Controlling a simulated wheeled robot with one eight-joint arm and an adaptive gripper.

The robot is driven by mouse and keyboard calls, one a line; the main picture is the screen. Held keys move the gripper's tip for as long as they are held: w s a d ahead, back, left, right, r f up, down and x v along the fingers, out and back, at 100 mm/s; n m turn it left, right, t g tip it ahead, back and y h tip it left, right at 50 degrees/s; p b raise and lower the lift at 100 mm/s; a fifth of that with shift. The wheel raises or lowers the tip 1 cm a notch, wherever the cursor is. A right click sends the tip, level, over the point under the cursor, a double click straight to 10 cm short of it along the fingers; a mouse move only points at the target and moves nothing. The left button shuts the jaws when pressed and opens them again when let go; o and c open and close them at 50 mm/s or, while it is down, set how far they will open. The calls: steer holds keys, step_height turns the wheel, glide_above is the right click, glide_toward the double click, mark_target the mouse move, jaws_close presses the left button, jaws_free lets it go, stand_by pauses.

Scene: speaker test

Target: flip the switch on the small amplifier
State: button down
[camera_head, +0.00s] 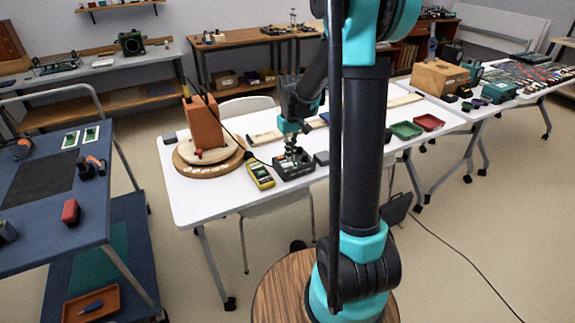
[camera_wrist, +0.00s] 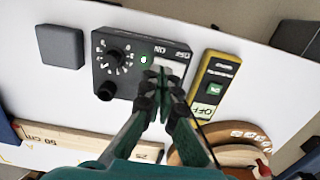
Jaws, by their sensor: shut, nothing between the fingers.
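The small amplifier (camera_head: 295,171) is a dark box on the white table. In the wrist view the amplifier (camera_wrist: 103,45) shows a dial with white marks, a black knob (camera_wrist: 106,91), a small bright green light (camera_wrist: 144,59) and white lettering that seems to include ON. My gripper (camera_wrist: 165,88) is shut and empty, its fingertips over the amplifier's right part, by a pale plate there. In the head view my gripper (camera_head: 291,150) points down at the amplifier from above. The fingers cover part of this area, so the switch and its position cannot be made out. Contact cannot be told.
A yellow-edged handheld device (camera_wrist: 213,85) with ON and OFF labels lies close beside the amplifier. A grey block (camera_wrist: 60,45) stands on its other side. A ruler-like strip (camera_wrist: 75,143) and a round wooden base (camera_head: 183,166) bearing an orange box (camera_head: 203,122) are near.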

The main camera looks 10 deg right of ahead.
mark_target(290, 164)
steer(key=shift+r, duration=2.5)
steer(key=s+d+f+m+t, duration=0.1)
steer(key=s+d+f+t, duration=0.1)
steer(key=s, duration=0.9)
steer(key=s+d+f+m+t, duration=0.2)
steer(key=s+f, duration=0.2)
steer(key=s, duration=0.7)
steer(key=shift+f+m, duration=0.3)
steer(key=shift+f, duration=0.1)
steer(key=c, duration=2.3)
jaws_free()
